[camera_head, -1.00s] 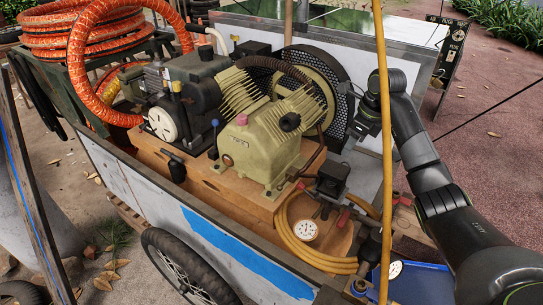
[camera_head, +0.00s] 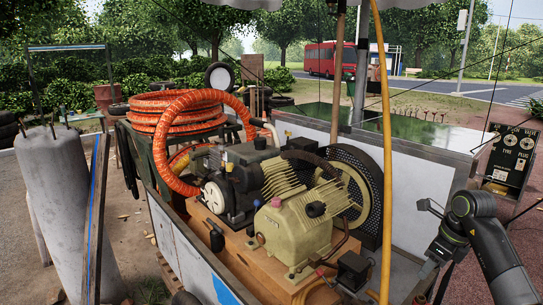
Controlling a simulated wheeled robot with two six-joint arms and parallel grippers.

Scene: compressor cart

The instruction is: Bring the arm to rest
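My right arm comes in from the lower right. Its gripper (camera_head: 432,264) hangs low in front of the white cart panel, right of the yellow hose. It is small and dark here, and I cannot tell whether its fingers are open or shut. I see no object clearly held in it. The beige compressor (camera_head: 296,230) stands on the wooden deck of the cart, left of the gripper and apart from it. My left arm and gripper are not in view.
A yellow hose (camera_head: 385,150) hangs down between compressor and gripper. A black mesh-guarded wheel (camera_head: 369,190) stands behind the compressor. Orange hose (camera_head: 177,108) is coiled at the left. A grey cylinder (camera_head: 56,200) stands far left. A black sign panel (camera_head: 512,153) stands at right.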

